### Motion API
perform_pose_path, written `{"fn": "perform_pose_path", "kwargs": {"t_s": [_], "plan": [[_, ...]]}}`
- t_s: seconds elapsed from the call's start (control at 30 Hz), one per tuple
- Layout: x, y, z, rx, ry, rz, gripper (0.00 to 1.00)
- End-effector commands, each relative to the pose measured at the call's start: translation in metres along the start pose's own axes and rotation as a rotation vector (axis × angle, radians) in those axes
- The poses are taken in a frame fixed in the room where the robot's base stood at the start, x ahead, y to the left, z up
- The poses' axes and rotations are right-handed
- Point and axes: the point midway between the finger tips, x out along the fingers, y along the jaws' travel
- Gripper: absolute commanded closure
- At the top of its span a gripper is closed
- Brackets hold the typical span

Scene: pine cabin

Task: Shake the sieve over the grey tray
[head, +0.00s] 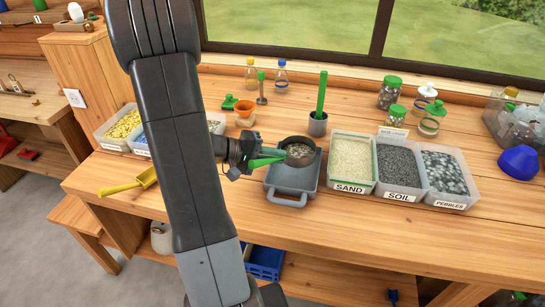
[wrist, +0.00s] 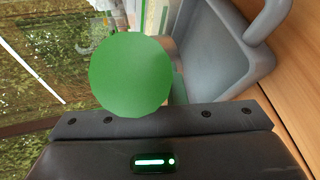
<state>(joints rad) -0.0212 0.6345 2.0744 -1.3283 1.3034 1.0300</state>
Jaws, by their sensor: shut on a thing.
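My gripper (head: 247,153) is shut on the green handle, to the left of the bowl. In the wrist view the round green handle end (wrist: 130,74) fills the middle and hides the bowl. The grey tray (wrist: 222,62) with its loop handle shows behind it.
Bins of sand (head: 351,160), soil (head: 399,170) and pebbles (head: 446,178) stand close right of the tray. A yellow scoop (head: 128,183) lies left of my arm. The bench front is clear.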

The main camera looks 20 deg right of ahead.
Motion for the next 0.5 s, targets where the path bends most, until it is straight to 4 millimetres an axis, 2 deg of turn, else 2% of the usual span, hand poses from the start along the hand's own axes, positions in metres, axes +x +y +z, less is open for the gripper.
{"fn": "perform_pose_path", "kwargs": {"t_s": [0.17, 0.4, 0.5], "plan": [[0.008, 0.002, -0.001, 0.002, 0.0, 0.001, 1.0], [-0.015, -0.006, 0.0, 0.0, 0.005, 0.001, 1.0], [-0.019, -0.008, 0.001, 0.001, 0.002, 0.0, 1.0]]}}
